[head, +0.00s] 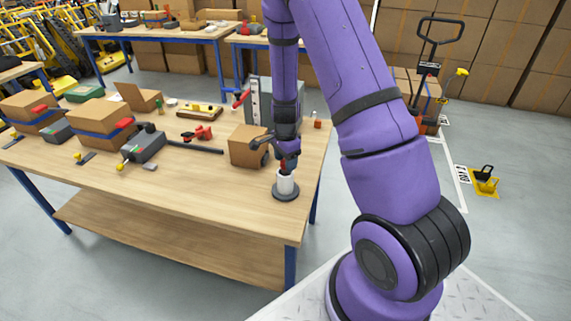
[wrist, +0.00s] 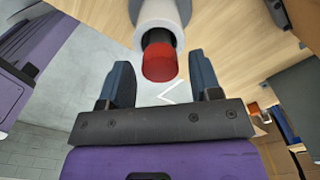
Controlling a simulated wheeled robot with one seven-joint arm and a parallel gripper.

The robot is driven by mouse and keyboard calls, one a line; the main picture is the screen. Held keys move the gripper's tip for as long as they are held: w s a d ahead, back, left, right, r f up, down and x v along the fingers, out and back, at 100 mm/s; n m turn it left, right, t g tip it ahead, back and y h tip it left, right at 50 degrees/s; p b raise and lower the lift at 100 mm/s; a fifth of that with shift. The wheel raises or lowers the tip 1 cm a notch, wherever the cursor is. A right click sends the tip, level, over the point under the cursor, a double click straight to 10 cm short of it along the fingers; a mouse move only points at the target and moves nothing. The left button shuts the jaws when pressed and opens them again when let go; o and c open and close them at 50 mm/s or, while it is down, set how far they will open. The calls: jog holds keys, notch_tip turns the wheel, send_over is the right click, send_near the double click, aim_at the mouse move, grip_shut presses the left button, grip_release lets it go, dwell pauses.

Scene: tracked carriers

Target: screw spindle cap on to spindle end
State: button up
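In the head view, a white roll (head: 286,185) stands upright on a dark round base (head: 285,196) near the table's front right corner. In the wrist view, a red cap (wrist: 160,64) sits at the black spindle end (wrist: 158,39) that sticks out of the white roll (wrist: 160,14). I cannot tell how far the cap is threaded. My gripper (wrist: 162,65) is open, its two dark fingers on either side of the cap with a gap at each side. In the head view my gripper (head: 288,158) is right above the roll and partly hides the cap.
A cardboard box (head: 248,146) stands close behind and left of the roll. The wooden table (head: 200,205) also bears red clamps (head: 197,133), a dark tool with a long bar (head: 145,145) and more boxes farther left. The table's front left part is clear.

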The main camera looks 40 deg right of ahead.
jog(key=c, duration=0.6)
jog(key=m, duration=0.7)
jog(key=shift+m, duration=1.4)
jog(key=m, duration=0.9)
jog(key=shift+m, duration=0.4)
